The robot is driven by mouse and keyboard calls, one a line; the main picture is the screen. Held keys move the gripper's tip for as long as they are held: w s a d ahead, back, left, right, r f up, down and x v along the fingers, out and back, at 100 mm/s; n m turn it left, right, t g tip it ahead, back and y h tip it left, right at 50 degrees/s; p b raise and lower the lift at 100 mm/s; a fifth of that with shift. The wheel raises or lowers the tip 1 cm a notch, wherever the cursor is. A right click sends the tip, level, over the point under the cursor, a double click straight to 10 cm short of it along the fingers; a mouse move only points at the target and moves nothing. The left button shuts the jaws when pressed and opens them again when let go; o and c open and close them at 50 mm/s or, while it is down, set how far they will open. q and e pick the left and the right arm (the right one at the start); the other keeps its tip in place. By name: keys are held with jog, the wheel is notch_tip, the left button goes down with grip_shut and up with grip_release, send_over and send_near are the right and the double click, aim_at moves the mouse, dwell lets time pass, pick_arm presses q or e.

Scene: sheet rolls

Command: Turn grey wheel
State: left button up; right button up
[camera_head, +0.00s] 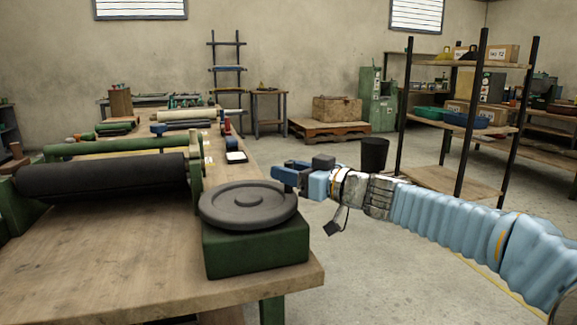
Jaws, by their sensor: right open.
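The grey wheel (247,204) is a flat dark-grey disc with a small raised hub. It lies level on a green block (256,250) at the right end of the wooden table (110,265). My right gripper (279,176), with blue fingers, reaches in from the right and is at the wheel's far right edge. It is open and holds nothing. Whether a finger touches the wheel's rim I cannot tell. My left gripper is not in view.
A dark roller (100,176) in a green frame lies left of the wheel. A small blue-and-white device (236,157) sits behind. A shelf rack (460,125) and a black bin (374,156) stand right.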

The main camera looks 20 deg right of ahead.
jog(key=shift+w+a, duration=0.2)
jog(key=shift+w, duration=0.05)
grip_shut()
jog(key=shift+w+f, duration=0.15)
